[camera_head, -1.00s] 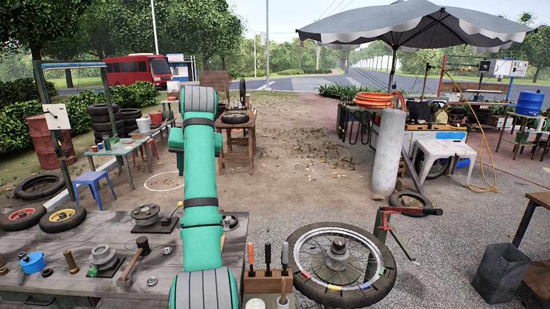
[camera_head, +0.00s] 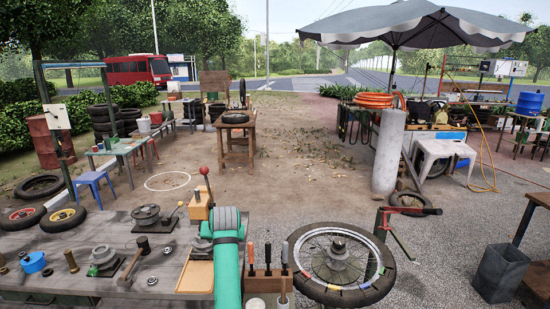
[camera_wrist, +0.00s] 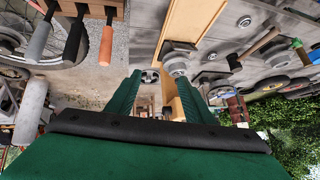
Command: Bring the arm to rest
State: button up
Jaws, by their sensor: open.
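My gripper (camera_wrist: 157,82) shows in the wrist view as two green fingers standing apart, with nothing held between them. In the head view my green arm rises from the bottom edge, right of the middle of the workbench (camera_head: 95,245), and ends in a grey-banded joint. My gripper itself does not show there. The wrist view is tilted over, with the bench top along its upper right and the ground in the middle.
A red-knobbed lever (camera_head: 206,186) stands just behind my arm. Handled tools (camera_head: 267,255) in a rack and a spoked wheel (camera_head: 337,262) on a stand are close to its right. A green vise-like part (camera_head: 104,258) is at left. Open ground lies beyond.

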jog(key=s+d+f+t, duration=0.1)
jog(key=s+d+f, duration=0.15)
jog(key=f, duration=0.55)
jog(key=s+d+f, duration=0.2)
jog(key=s+f, duration=0.2)
jog(key=f, duration=0.3)
jog(key=s+d+f+t, duration=0.1)
jog(key=s+d+f, duration=0.25)
jog(key=f, duration=0.45)
jog(key=s+d+f+t+h, duration=0.1)
jog(key=s+d+f, duration=0.3)
jog(key=s, duration=0.5)
jog(key=s+d+f+t+h, duration=0.1)
jog(key=s+d+f, duration=0.1)
jog(key=s+f, duration=0.6)
jog(key=s+d+r+m+t, duration=0.1)
jog(key=s+d+r, duration=0.1)
jog(key=s, duration=1)
jog(key=s+d+r+t, duration=0.1)
jog(key=s+d+r, duration=0.15)
jog(key=s, duration=1.05)
jog(key=s+r+t, duration=0.1)
jog(key=s+r, duration=1.3)
jog(key=s, duration=0.1)
jog(key=shift+s+d+r+t+h, duration=0.15)
jog(key=shift+s+r+t+h, duration=0.15)
jog(key=shift+r+h, duration=0.1)
